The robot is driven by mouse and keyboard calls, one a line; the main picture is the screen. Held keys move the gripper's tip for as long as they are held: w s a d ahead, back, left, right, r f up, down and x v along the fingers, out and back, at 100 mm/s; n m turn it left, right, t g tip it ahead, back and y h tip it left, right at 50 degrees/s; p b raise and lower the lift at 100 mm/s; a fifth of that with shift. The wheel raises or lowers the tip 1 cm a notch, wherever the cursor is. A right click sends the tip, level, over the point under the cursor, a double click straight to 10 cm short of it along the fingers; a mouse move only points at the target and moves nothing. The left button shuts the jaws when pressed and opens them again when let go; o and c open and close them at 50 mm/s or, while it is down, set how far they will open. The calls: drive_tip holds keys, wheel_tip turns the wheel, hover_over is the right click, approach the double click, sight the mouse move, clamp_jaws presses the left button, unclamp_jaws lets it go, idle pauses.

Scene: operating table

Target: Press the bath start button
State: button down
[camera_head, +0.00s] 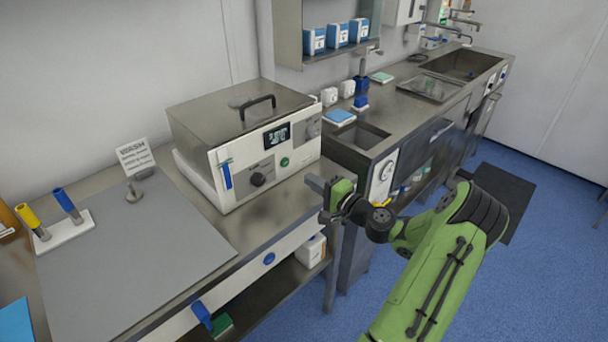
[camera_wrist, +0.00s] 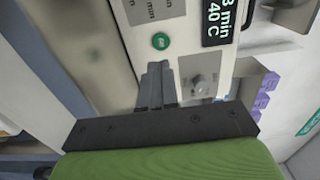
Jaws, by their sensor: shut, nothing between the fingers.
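The bath (camera_head: 240,125) is a steel box with a black-handled lid and a white front panel, standing on the steel counter. In the wrist view the green button (camera_wrist: 161,41) shows just above my fingertips, beside the display (camera_wrist: 217,22). My gripper (camera_head: 314,183) is shut and empty in front of the panel's right part. In the wrist view its fingers (camera_wrist: 158,68) point toward the panel; contact cannot be told.
A blue lever (camera_head: 227,176) sticks out at the panel's left. The counter's front edge runs below my gripper. A grey mat (camera_head: 130,250), a small sign (camera_head: 135,157) and a tube holder (camera_head: 64,232) are at left. A sink counter (camera_head: 430,95) stands at right.

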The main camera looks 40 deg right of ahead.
drive_tip(key=s, duration=0.5)
drive_tip(key=shift+s+d, duration=0.1)
drive_tip(key=shift+s, duration=0.1)
idle(0.5)
drive_tip(key=w+a+n+g+y, duration=0.1)
drive_tip(key=a+n+g, duration=0.1)
drive_tip(key=a, duration=0.2)
drive_tip(key=w+a+r+n+g+y+p, duration=0.1)
drive_tip(key=a+n+g+y, duration=0.1)
drive_tip(key=a, duration=0.3)
drive_tip(key=w+a+r+n+g+y+p, duration=0.1)
drive_tip(key=w+a+n+g+y, duration=0.1)
drive_tip(key=a+n, duration=0.2)
drive_tip(key=shift+w+a, duration=0.1)
drive_tip(key=shift+a, duration=0.65)
drive_tip(key=s+a+r+n+g+h+p, duration=0.2)
drive_tip(key=s+a+r+n+g, duration=0.2)
drive_tip(key=s+a, duration=0.3)
drive_tip(key=s+a+r+n+g+h+p, duration=0.1)
drive_tip(key=s+a+r+n+g+h, duration=0.25)
drive_tip(key=a, duration=0.55)
drive_tip(key=s+r+n+p, duration=0.1)
drive_tip(key=s+r, duration=0.2)
drive_tip(key=s, duration=0.2)
drive_tip(key=s+r+n+t+p, duration=0.1)
drive_tip(key=s+r, duration=0.2)
drive_tip(key=s, duration=0.3)
drive_tip(key=shift+s+r, duration=0.25)
